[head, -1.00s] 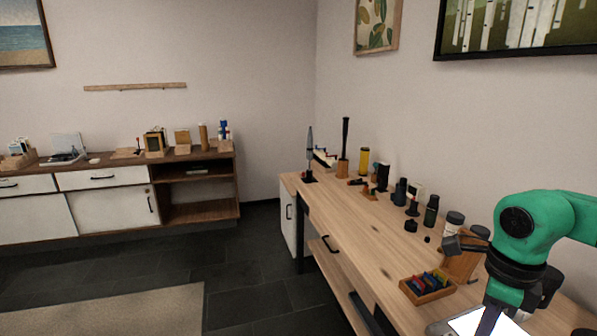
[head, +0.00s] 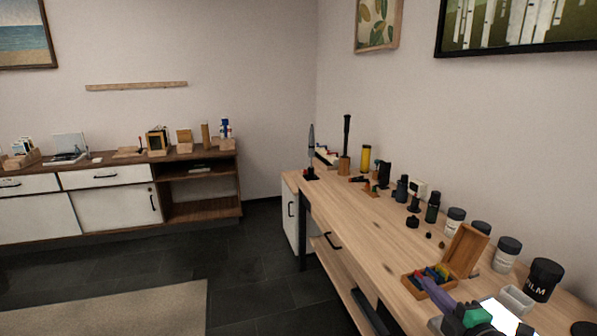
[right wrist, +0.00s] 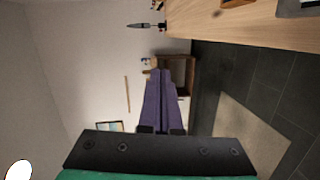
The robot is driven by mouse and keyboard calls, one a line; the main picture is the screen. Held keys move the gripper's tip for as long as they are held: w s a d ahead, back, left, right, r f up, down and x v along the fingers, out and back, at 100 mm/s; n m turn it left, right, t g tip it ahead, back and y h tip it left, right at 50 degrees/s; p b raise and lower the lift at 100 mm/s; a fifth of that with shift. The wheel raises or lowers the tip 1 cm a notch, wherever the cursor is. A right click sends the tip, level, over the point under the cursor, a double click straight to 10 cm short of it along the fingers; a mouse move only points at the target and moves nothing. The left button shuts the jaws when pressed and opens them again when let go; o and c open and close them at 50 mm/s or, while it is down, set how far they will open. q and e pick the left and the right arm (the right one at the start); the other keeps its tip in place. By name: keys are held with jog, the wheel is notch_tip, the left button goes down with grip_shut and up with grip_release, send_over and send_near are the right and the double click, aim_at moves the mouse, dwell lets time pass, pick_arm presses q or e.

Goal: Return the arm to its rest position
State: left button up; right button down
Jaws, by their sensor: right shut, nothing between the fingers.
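My right gripper (head: 424,281) shows low at the right of the head view. Its purple fingers point forward and to the left, and the green wrist is behind them at the bottom edge. The fingers are in front of the open wooden box (head: 463,252) on the workbench and hide part of it; I cannot tell the gap between them. In the right wrist view the gripper (right wrist: 164,72) is shut and empty, pointing across the room. My left gripper is not in view.
The workbench (head: 385,238) runs along the right wall. Jars stand at its back, including a black film canister (head: 543,280), near a small grey tray (head: 516,299). A long sideboard (head: 112,207) stands at the far left. The dark floor (head: 245,265) between is clear.

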jog(key=s+f+m+g+h, duration=0.2)
jog(key=s+f+m+g, duration=0.2)
jog(key=s+f+m, duration=0.3)
jog(key=s+f+m+g+h, duration=0.2)
jog(key=s+f+m+g, duration=0.2)
jog(key=s+f+m, duration=0.45)
jog(key=s+a+f+m+g+y, duration=0.1)
jog(key=s+a+f+g+y, duration=0.1)
jog(key=s+a+f+g, duration=0.3)
notch_tip(320, 180, down, 23)
jog(key=s, duration=0.2)
jog(key=s+d+f+g+b, duration=0.1)
jog(key=s+d+f+g, duration=0.1)
jog(key=s+f, duration=1.4)
jog(key=shift+s+d, duration=0.55)
